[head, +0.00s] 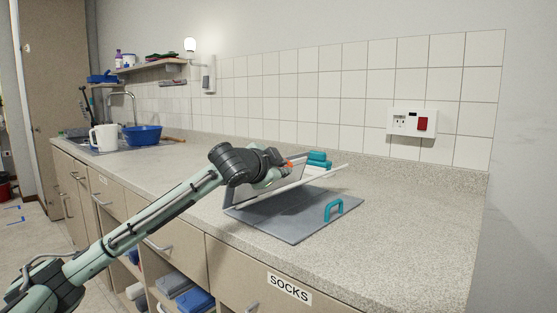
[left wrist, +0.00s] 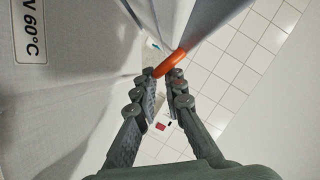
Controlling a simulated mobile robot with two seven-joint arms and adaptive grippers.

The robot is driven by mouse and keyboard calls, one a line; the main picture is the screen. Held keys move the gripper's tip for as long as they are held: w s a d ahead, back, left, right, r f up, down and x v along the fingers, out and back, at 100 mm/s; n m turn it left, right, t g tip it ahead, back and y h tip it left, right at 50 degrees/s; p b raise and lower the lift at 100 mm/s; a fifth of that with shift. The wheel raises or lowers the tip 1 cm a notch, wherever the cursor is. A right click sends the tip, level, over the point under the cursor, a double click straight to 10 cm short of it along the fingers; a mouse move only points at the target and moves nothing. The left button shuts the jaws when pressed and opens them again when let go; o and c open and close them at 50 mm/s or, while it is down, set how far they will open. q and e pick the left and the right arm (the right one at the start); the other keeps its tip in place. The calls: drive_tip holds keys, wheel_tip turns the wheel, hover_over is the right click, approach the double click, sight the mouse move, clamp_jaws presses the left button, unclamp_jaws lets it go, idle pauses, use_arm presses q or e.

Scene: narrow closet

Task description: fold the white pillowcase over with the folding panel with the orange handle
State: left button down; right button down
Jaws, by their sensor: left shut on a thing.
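The folding panel (head: 290,197) is grey and stands tilted up off the flat grey board (head: 290,222) on the counter. A white sheet-like layer, probably the white pillowcase (head: 318,178), shows along its raised edge; most of it is hidden behind the panel and my arm. The orange handle (head: 289,162) is at the panel's raised side. My left gripper (head: 280,168) is shut on this handle. In the left wrist view the orange handle (left wrist: 170,63) lies at the tips of my left gripper (left wrist: 162,80). My right gripper is not in view.
A teal handle (head: 334,209) stands on the flat part of the board. Teal folded items (head: 318,160) lie behind the panel. The counter's right end (head: 410,230) is clear. The tiled wall (head: 340,100) is behind.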

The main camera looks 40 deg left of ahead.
use_arm(q)
drive_tip(key=c, duration=1.6)
unclamp_jaws()
drive_tip(key=shift+f, duration=0.25)
drive_tip(key=shift+s, duration=0.15)
drive_tip(key=v, duration=0.9)
drive_tip(key=shift+s+d, duration=0.1)
drive_tip(key=shift+s, duration=0.05)
drive_tip(key=shift+v, duration=1.3)
